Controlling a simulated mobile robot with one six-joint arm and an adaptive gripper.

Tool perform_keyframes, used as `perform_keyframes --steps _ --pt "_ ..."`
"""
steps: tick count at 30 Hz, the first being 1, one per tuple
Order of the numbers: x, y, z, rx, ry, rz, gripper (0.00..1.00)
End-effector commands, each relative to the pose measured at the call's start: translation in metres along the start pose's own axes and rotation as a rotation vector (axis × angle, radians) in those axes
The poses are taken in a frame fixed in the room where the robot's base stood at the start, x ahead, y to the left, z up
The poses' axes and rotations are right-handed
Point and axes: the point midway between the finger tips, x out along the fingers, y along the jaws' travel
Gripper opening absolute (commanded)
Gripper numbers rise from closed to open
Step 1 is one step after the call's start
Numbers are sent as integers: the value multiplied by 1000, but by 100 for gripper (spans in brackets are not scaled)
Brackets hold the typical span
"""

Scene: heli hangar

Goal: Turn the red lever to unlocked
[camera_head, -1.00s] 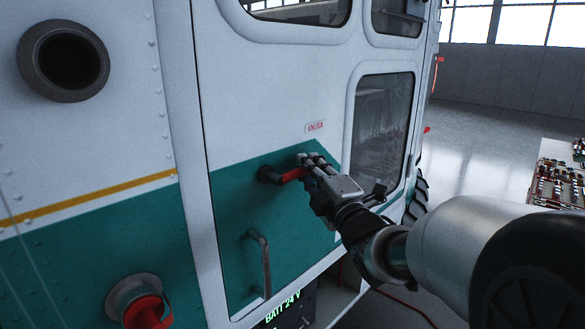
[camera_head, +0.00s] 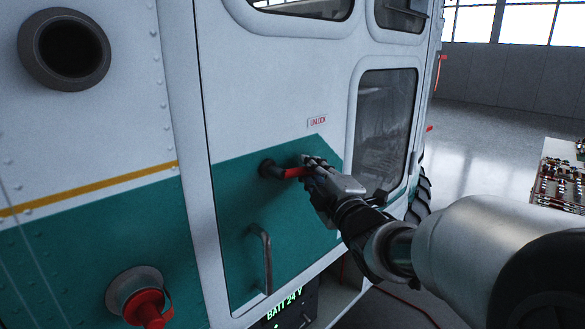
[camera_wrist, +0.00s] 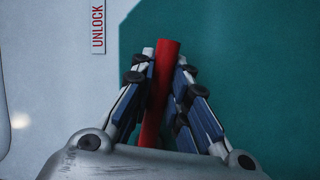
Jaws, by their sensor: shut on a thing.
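The red lever (camera_head: 292,172) sticks out to the right from a dark round pivot (camera_head: 268,168) on the green part of the helicopter door. It lies about level in the head view. My gripper (camera_head: 312,166) is shut on the lever's outer end. In the wrist view the red lever (camera_wrist: 160,85) runs between the two fingers of my gripper (camera_wrist: 162,75), which flank it on both sides. The lever's gripped end is partly hidden by the fingers in the head view. An "UNLOCK" label (camera_head: 317,121) is on the white panel above the lever; it also shows in the wrist view (camera_wrist: 98,26).
A grey grab handle (camera_head: 264,260) is on the door below the lever. A red plug (camera_head: 147,308) projects at the lower left. A "BATT 24 V" panel (camera_head: 284,305) is below the door. A bench with tools (camera_head: 560,185) stands at the right, with open floor between.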

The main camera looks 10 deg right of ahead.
Motion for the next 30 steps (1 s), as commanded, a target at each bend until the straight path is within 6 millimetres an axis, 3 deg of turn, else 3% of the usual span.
perform_keyframes --steps 18,30 --pt "-14 -44 -11 521 -113 -218 0" --pt "-23 -63 -25 775 -167 -323 0"
